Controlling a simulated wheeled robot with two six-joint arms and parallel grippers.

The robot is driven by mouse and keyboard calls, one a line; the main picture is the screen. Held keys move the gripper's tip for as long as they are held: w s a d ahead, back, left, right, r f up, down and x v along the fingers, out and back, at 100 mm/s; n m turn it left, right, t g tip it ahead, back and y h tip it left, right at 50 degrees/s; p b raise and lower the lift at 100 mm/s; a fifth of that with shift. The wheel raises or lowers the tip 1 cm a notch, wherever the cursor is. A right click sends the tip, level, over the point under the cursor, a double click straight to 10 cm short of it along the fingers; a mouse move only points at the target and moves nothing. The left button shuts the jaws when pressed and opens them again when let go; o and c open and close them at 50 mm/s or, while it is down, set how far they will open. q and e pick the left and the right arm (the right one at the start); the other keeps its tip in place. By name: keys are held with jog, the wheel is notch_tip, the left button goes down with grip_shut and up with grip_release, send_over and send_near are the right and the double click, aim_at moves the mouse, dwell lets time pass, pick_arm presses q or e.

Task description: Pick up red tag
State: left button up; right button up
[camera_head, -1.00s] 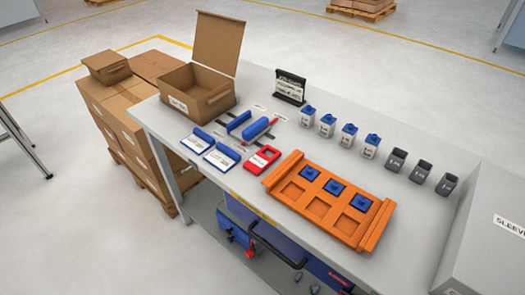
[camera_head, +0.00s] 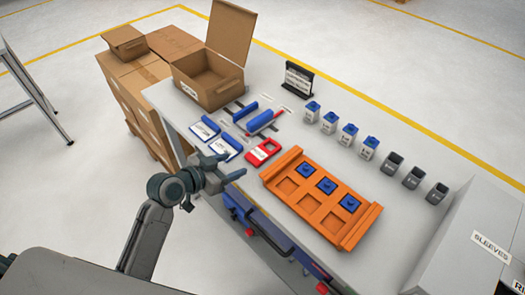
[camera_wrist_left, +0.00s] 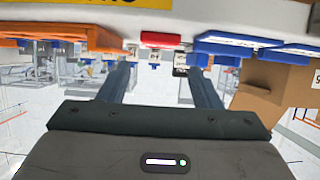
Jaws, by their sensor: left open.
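The red tag (camera_head: 263,151) lies flat on the grey table near its front edge, between the blue-and-white tags and the orange tray. It also shows in the left wrist view as a red strip (camera_wrist_left: 161,39), seen between my two finger lines. My left gripper (camera_head: 232,166) is open and empty, in front of the table edge and left of the red tag, apart from it. In the left wrist view my open fingers (camera_wrist_left: 160,80) spread wide with nothing between them. My right gripper is not seen.
The orange tray (camera_head: 311,226) with blue pieces is right of the tag. Two blue-and-white tags (camera_head: 224,149) lie on its left. A blue-handled tool (camera_head: 262,121) lies behind it. An open cardboard box (camera_head: 206,80) stands at the back left.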

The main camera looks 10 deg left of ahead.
aim_at(260, 153)
pick_arm(q)
jog(key=x, duration=0.3)
jog(key=p+x, duration=0.1)
jog(key=shift+w+d+r, duration=0.25)
jog(key=shift+w, duration=0.1)
jog(key=shift+w+d+f, duration=0.15)
jog(key=shift+w+d, duration=0.05)
jog(key=shift+w, duration=0.05)
jog(key=shift+w+d+f+p, duration=0.15)
jog(key=shift+w+d+p, duration=0.15)
jog(key=shift+w+p, duration=0.25)
jog(key=p+x, duration=0.1)
jog(key=x, duration=0.2)
jog(key=shift+d+f, duration=0.1)
jog(key=shift+f, duration=0.05)
jog(key=shift+w+d+f+p, duration=0.2)
jog(key=shift+w+f+p, duration=0.1)
jog(key=shift+w, duration=0.05)
jog(key=c, duration=0.6)
